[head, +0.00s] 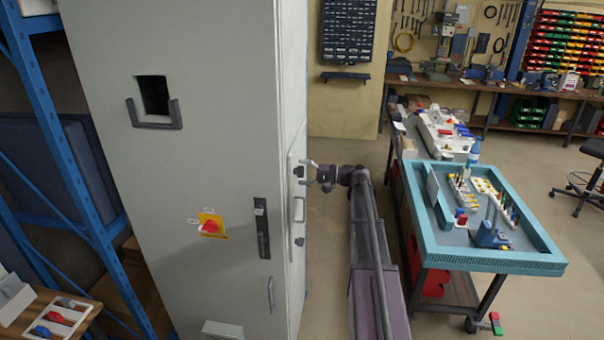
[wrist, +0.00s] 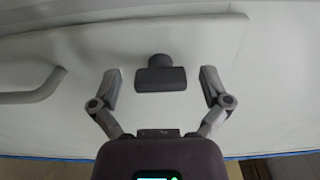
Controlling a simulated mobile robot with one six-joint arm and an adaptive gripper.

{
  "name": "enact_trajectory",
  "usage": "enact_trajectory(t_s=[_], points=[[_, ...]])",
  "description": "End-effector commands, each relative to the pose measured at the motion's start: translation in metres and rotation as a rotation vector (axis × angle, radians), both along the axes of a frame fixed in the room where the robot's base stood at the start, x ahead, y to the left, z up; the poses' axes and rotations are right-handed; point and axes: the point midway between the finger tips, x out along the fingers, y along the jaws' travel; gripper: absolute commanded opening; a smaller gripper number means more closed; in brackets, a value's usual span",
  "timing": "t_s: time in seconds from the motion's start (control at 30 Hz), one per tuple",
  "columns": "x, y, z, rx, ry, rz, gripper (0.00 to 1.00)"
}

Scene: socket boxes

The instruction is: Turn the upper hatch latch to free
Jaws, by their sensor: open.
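The upper hatch latch (head: 299,171) is a small dark knob near the top of the pale hatch (head: 293,188) on the cabinet's right side. In the wrist view the latch (wrist: 160,78) is a dark grey bar with a short stub, its bar lying crosswise in the picture. My gripper (head: 311,171) is at the height of the upper latch, beside the hatch. In the wrist view its open fingers (wrist: 160,73) stand on either side of the latch, with a gap at each end of the bar. I cannot tell the depth between fingertips and hatch.
A pale hatch handle (head: 299,210) sits below the upper latch, with a lower dark latch (head: 299,241) under it. The cabinet front (head: 200,120) carries a red rotary switch (head: 211,226) and a black handle (head: 262,228). A blue-rimmed bench (head: 520,262) stands to the right.

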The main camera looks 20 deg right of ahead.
Motion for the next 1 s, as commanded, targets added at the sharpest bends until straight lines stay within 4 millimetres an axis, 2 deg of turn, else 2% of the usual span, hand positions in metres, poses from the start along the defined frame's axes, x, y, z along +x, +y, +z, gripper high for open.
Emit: enact_trajectory(t_s=[0.27, 0.7, 1.0], points=[[-0.011, -0.016, 0.0, 0.0, 0.0, -0.002, 0.97], [-0.049, -0.072, 0.0, 0.0, 0.0, -0.002, 0.97], [-0.066, -0.096, 0.0, -0.001, 0.001, 0.001, 0.97]])
